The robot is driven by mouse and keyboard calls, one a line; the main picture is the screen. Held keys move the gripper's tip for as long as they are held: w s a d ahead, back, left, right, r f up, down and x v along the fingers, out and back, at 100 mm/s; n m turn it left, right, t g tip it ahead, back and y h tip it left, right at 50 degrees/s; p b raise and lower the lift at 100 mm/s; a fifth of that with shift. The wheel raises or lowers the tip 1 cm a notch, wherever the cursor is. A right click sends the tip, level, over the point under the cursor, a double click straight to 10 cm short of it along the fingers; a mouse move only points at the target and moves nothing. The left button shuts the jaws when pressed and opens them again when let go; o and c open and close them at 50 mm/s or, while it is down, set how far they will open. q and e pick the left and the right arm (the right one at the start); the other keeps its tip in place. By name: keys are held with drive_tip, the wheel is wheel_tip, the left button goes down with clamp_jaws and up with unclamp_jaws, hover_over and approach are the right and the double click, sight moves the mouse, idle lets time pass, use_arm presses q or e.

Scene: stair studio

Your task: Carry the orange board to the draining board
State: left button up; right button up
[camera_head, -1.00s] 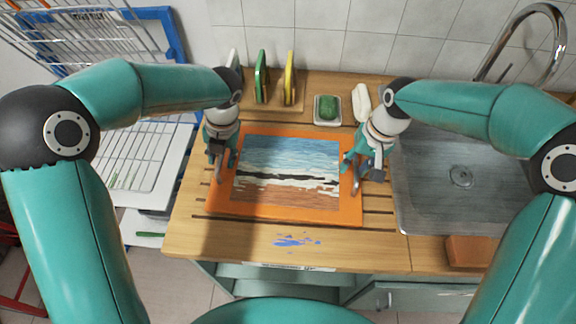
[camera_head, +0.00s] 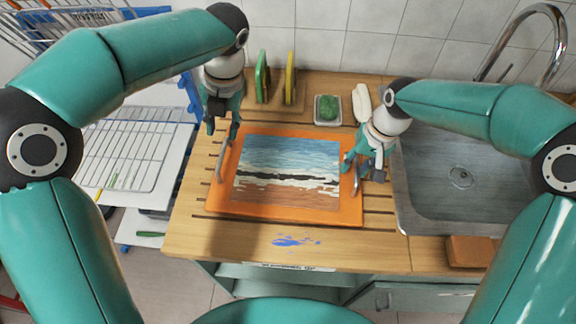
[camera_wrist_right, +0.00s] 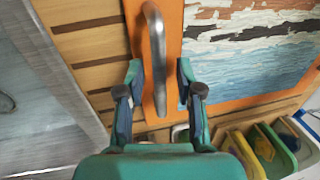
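The orange board (camera_head: 285,213), with a painted beach picture on it, lies flat on the slatted wooden draining board (camera_head: 380,222). It has a metal bar handle at each side: the left handle (camera_head: 220,162) and the right handle (camera_wrist_right: 155,55). My left gripper (camera_head: 223,130) is open and empty, above and behind the left handle, clear of it. My right gripper (camera_head: 358,168) is at the right handle. In the right wrist view the fingers of my right gripper (camera_wrist_right: 160,75) stand apart on both sides of the handle, with gaps showing.
The steel sink (camera_head: 440,190) with its tap (camera_head: 560,40) is to the right. A green sponge in a dish (camera_head: 327,108) and a rack with upright boards (camera_head: 289,80) stand behind. A brown block (camera_head: 470,251) lies at front right. A wire rack (camera_head: 130,160) is at left.

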wheel_tip(320, 180, up, 12)
drive_tip(key=d, duration=0.2)
drive_tip(key=shift+d+f, duration=0.15)
idle(0.6)
